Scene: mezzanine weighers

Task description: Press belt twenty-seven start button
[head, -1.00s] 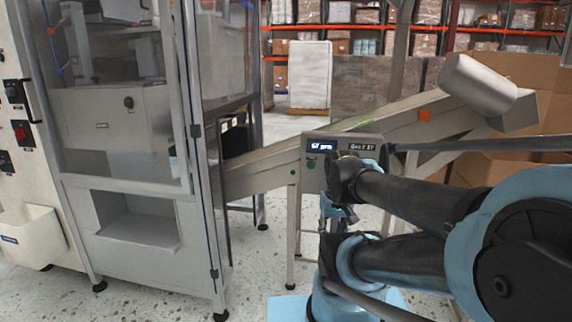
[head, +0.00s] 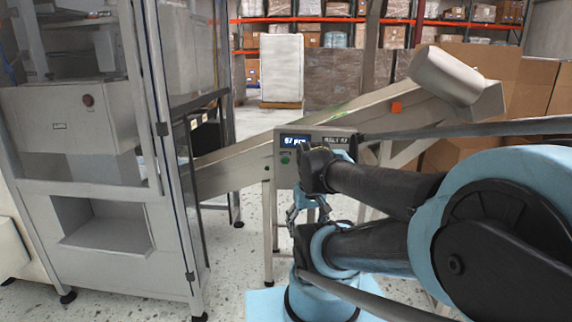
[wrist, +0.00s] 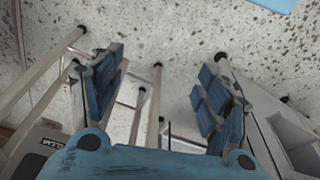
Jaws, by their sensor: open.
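A grey control box (head: 318,144) is mounted on the side of the inclined conveyor (head: 225,162) in the head view. It has a lit display and a label that seems to read belt 27. A round green button (head: 285,159) sits on its left part, below the display; my arm covers the box's right part. My gripper (head: 306,208) is in front of and below the box, apart from the green button. In the wrist view my gripper (wrist: 160,95) is open with blue-padded fingers spread and nothing held. The green button does not show there.
A glazed metal machine cabinet (head: 105,210) stands at left. Conveyor legs (head: 268,230) reach the speckled floor. Cardboard boxes (head: 485,65) stand at right and a wrapped pallet (head: 282,68) behind.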

